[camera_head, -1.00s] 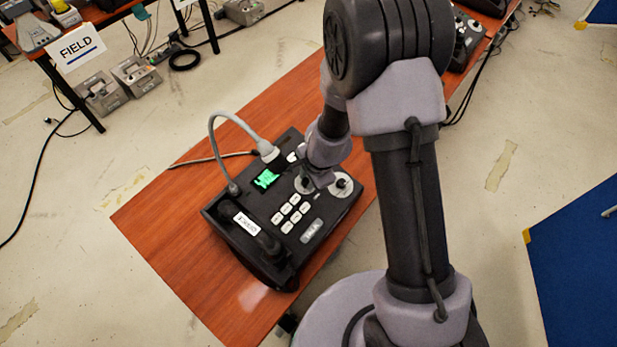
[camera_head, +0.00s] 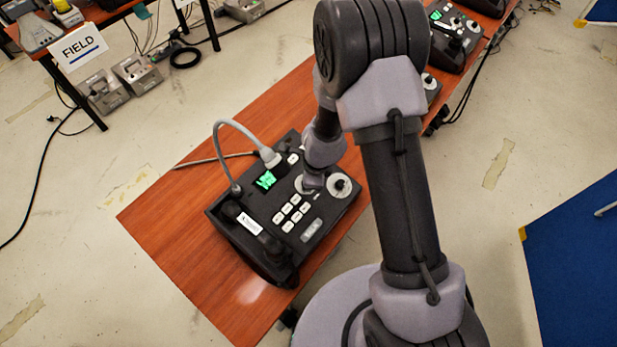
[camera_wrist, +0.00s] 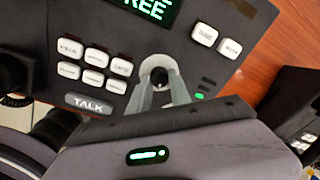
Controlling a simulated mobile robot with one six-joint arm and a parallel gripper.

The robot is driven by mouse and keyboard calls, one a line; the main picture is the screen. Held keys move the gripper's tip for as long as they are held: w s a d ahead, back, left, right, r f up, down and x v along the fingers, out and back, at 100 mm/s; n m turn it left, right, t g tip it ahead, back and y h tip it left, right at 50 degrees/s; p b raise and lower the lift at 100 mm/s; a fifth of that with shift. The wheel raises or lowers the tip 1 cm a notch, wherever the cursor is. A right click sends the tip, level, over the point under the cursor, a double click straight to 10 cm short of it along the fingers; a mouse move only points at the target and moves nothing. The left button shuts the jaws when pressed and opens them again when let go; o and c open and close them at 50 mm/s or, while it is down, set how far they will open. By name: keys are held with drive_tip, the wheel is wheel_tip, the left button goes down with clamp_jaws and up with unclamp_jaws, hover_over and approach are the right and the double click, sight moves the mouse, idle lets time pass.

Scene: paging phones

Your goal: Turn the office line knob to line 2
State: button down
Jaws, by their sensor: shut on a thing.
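The black desk phone (camera_head: 240,215) sits on the wooden table, with a lit green screen (camera_head: 265,180) and several white buttons. Two round dials are on its right part. My gripper (camera_head: 312,188) is down over the left dial and mostly hides it. The right dial (camera_head: 340,185), white with a black knob, is uncovered beside it.
A handset (camera_head: 258,238) lies on the phone's front-left side, and a grey cable (camera_head: 213,145) arches over its back. More phones stand on the table at the upper right (camera_head: 452,38). A "FIELD" sign (camera_head: 80,47) hangs at another table.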

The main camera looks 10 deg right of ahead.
idle(0.3)
drive_tip(key=c, duration=1.2)
unclamp_jaws()
drive_tip(key=p+v, duration=1.2)
drive_tip(key=v, duration=0.5)
drive_tip(key=shift+s+r, duration=0.15)
drive_tip(key=shift+r, duration=0.05)
